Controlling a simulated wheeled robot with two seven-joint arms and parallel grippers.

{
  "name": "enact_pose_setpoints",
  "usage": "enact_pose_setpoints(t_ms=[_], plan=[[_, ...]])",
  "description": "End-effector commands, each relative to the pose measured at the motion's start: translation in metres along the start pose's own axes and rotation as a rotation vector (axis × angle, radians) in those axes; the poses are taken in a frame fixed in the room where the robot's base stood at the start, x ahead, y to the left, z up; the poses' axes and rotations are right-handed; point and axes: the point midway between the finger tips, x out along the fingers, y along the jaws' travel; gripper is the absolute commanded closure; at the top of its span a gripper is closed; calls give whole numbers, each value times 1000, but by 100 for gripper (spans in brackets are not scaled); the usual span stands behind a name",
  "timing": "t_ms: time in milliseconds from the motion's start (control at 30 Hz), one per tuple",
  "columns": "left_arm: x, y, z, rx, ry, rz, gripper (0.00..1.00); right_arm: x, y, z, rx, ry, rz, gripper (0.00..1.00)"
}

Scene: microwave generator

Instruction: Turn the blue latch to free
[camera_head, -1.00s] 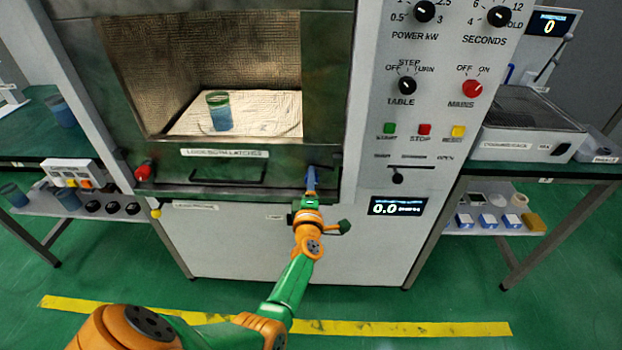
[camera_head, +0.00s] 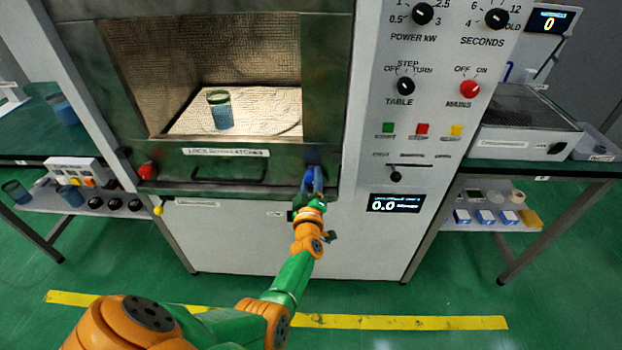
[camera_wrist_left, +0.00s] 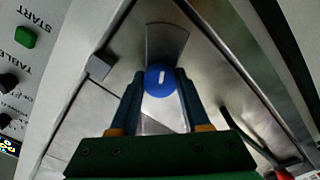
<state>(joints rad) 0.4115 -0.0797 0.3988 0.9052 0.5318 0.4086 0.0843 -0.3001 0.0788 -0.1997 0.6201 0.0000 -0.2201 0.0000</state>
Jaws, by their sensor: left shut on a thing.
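The blue latch (camera_wrist_left: 160,78) is a round blue knob with a white mark, on the lower front of the microwave generator's door. In the left wrist view it sits between the two fingers of my left gripper (camera_wrist_left: 158,88), which is shut on it. In the head view my left gripper (camera_head: 312,184) reaches up to the door's lower right corner. The latch there is hard to tell from the blue fingers. A red latch (camera_head: 147,171) is at the door's lower left corner. My right gripper is not in view.
A door handle (camera_head: 228,173) lies between the latches, under a label strip (camera_head: 225,152). A blue cup (camera_head: 220,112) stands in the lit chamber. The control panel (camera_head: 425,150) is to the right. Benches flank the machine.

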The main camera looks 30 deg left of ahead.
Motion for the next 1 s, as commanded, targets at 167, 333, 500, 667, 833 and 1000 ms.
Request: enact_pose_setpoints(t_ms=[167,333,500,667,833,1000], plan=[[-1,-1,2,30,-4,-2,100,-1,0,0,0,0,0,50],[-1,-1,2,41,-4,-2,100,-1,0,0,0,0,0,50],[-1,-1,2,41,-5,-2,100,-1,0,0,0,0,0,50],[-1,-1,2,41,-5,-2,42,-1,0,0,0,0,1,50],[0,-1,1,40,-3,-2,23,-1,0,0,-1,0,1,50],[0,-1,1,39,-2,-1,23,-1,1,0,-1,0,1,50]])
